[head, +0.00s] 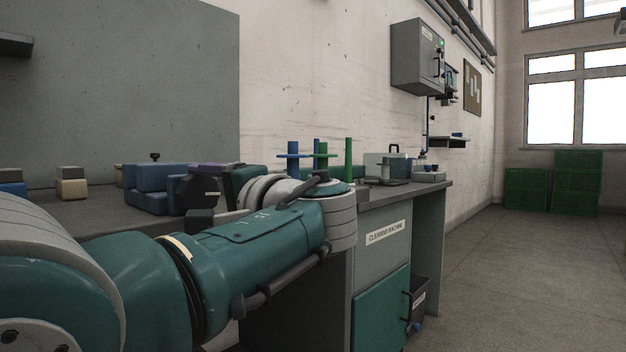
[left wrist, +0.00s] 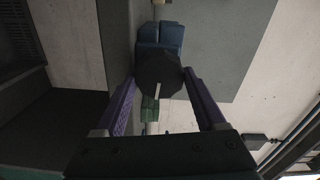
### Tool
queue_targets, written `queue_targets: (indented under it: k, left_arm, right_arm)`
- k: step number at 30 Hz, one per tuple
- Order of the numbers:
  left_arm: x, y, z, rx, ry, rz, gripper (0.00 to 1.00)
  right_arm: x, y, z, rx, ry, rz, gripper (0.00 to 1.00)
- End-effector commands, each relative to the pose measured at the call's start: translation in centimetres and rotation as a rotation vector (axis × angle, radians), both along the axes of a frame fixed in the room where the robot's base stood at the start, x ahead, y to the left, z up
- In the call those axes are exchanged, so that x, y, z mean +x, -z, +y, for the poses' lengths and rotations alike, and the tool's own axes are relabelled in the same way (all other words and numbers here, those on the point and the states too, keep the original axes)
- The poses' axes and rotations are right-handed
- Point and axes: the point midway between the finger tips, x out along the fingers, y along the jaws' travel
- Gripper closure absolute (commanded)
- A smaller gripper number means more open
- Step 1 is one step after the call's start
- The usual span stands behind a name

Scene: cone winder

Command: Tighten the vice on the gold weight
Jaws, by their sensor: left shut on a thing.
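The blue vice (head: 150,186) stands on the bench at the left of the head view; its blue body also shows in the left wrist view (left wrist: 160,36). Its round black knob (head: 197,194) faces my arm, and in the left wrist view the knob (left wrist: 157,70) carries a pale mark line. My left gripper (left wrist: 160,78) has its two purple fingers on either side of the knob and is shut on it. In the head view a purple finger of this gripper (head: 207,167) shows above the knob. I cannot make out the gold weight. My right gripper is not in view.
Left of the vice is a beige block (head: 72,188) with a grey top. A grey case (head: 384,165) stands farther along. The floor at right is clear up to green crates (head: 577,180).

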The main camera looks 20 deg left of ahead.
Motion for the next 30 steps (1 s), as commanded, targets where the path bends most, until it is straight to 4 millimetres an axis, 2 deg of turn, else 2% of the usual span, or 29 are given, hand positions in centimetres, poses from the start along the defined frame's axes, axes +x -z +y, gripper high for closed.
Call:
queue_targets:
  k: [6, 18, 30]
  left_arm:
    - [0.0, -0.1, 0.1, 0.078, -0.001, 0.194, 0.83]
    - [0.0, 0.1, 0.1, 0.203, -0.002, 0.500, 0.83]
    - [-0.1, 0.3, 0.1, 0.264, 0.000, 0.649, 0.83]
  right_arm:
    - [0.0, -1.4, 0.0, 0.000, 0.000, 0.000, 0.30]
    - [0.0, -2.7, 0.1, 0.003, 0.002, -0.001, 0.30]
    - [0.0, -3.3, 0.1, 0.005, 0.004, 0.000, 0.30]
